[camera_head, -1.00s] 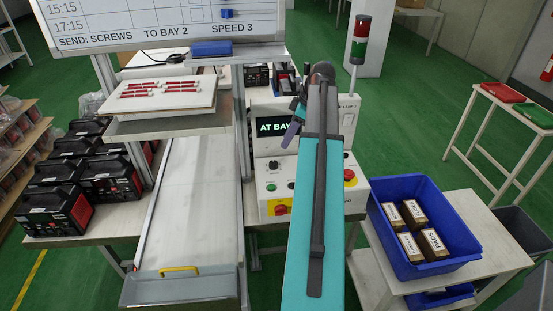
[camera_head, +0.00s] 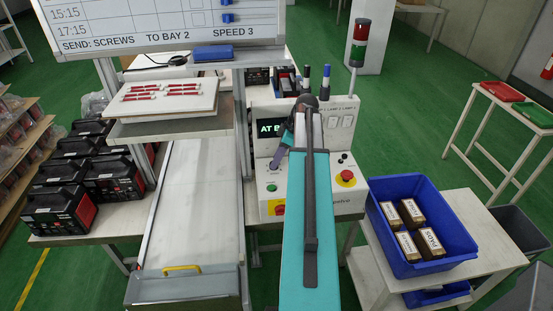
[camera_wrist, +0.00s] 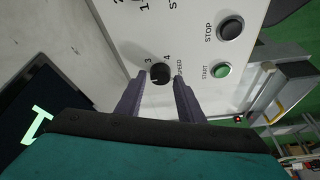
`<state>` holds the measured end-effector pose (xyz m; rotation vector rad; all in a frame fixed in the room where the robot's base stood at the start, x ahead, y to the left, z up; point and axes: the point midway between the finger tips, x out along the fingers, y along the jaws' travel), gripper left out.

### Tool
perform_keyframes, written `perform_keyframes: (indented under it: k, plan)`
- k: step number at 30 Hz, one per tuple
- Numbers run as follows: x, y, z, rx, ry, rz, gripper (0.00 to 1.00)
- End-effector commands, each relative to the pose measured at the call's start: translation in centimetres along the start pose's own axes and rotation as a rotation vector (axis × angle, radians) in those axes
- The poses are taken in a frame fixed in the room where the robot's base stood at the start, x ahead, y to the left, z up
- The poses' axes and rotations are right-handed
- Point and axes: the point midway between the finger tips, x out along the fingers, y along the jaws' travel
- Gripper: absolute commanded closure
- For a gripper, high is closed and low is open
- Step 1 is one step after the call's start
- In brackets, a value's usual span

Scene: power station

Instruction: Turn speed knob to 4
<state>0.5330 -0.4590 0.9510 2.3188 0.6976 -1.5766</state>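The speed knob (camera_wrist: 160,73) is a small round black dial on the white control panel (camera_wrist: 195,40), with the numbers 3 and 4 and the word SPEED printed beside it. I cannot tell clearly which number it points at. My gripper (camera_wrist: 160,77) is open in the wrist view, with one dark finger on each side of the knob. A gap seems to show between knob and fingers; I cannot tell how deep they reach. In the head view my gripper (camera_head: 276,160) is in front of the panel, and the knob is hidden there.
A green START button (camera_wrist: 222,70) and a dark STOP button (camera_wrist: 230,31) sit beside the knob. The screen (camera_head: 271,128) is partly covered by my arm. The whiteboard (camera_head: 160,22) reads SPEED 3.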

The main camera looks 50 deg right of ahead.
Motion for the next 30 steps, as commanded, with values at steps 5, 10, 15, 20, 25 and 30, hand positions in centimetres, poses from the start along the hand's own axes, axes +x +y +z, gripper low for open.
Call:
perform_keyframes:
  k: [5,10,15,20,25,30]
  plan:
    - [0.91,-0.03,0.00,0.000,0.000,0.000,0.65]
    - [1.22,0.00,0.05,0.001,0.000,0.001,0.65]
    - [1.21,0.01,0.07,0.001,0.000,0.001,0.65]
    - [1.18,0.01,0.09,0.001,0.000,0.001,0.86]
    - [1.17,-0.01,0.11,0.003,0.000,0.001,0.95]
    - [1.19,-0.06,0.14,0.018,0.001,0.006,0.95]
